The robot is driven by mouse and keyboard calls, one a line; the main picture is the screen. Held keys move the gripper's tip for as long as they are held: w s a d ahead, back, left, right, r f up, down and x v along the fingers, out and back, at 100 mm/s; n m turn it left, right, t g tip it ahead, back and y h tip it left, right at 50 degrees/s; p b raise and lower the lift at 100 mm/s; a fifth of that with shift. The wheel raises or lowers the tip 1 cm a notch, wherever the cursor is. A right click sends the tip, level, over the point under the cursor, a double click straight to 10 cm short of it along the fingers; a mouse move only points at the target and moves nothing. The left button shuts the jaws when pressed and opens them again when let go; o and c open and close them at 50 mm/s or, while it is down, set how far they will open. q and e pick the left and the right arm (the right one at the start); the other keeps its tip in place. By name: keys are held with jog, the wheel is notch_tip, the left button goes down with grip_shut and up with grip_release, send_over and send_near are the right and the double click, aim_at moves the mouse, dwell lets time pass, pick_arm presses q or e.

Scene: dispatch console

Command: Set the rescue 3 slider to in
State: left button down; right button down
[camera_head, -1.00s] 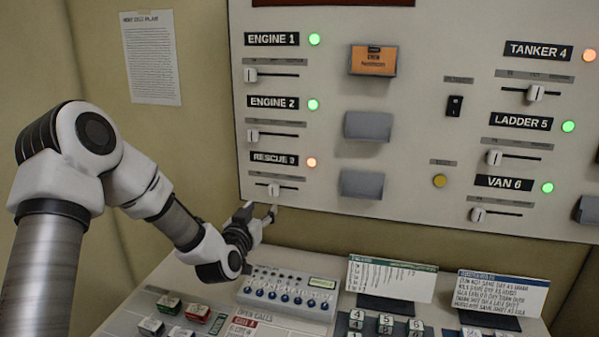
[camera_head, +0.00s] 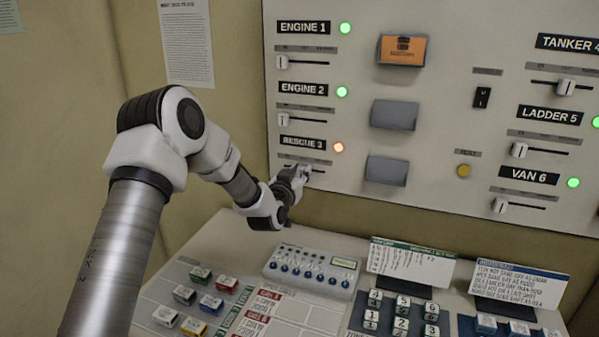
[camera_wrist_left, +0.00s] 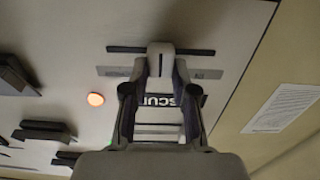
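The rescue 3 slider has a pale knob (camera_wrist_left: 161,50) near the middle of its dark track (camera_wrist_left: 198,52) in the left wrist view. In the head view, the track (camera_head: 317,171) lies under the RESCUE 3 label (camera_head: 303,144), beside an orange-lit lamp (camera_head: 338,147). The lamp also shows in the left wrist view (camera_wrist_left: 95,99). My left gripper (camera_head: 299,174) is at the slider, with its fingers (camera_wrist_left: 160,68) on either side of the knob. They look open, with slight gaps; contact is unclear. The slider's small position labels are unreadable. My right gripper is not in view.
The ENGINE 2 slider (camera_head: 283,118) is just above. A grey block (camera_head: 387,170) sticks out to the right of the slider. Below are a box with blue knobs (camera_head: 311,271) and card stands (camera_head: 412,262) on the desk.

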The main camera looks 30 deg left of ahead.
pick_arm(q)
jog(key=a, duration=0.2)
jog(key=s+a+b, duration=0.1)
jog(key=a, duration=0.2)
jog(key=shift+s+a, duration=0.1)
jog(key=shift+a, duration=0.15)
jog(key=shift+d+r, duration=0.1)
jog(key=shift+d, duration=0.05)
jog(key=c, duration=1.2)
grip_release()
jog(key=shift+o, duration=1.4)
jog(key=shift+w+a+f, duration=0.35)
jog(key=shift+f, duration=0.05)
jog(key=shift+s+d+r, duration=0.15)
jog(key=shift+s+d, duration=0.05)
jog(key=shift+s, duration=0.2)
send_near(286, 163)
jog(key=v, duration=0.5)
jog(key=shift+s+a+f, duration=0.15)
jog(key=shift+s+f, duration=0.05)
jog(key=shift+f, duration=0.05)
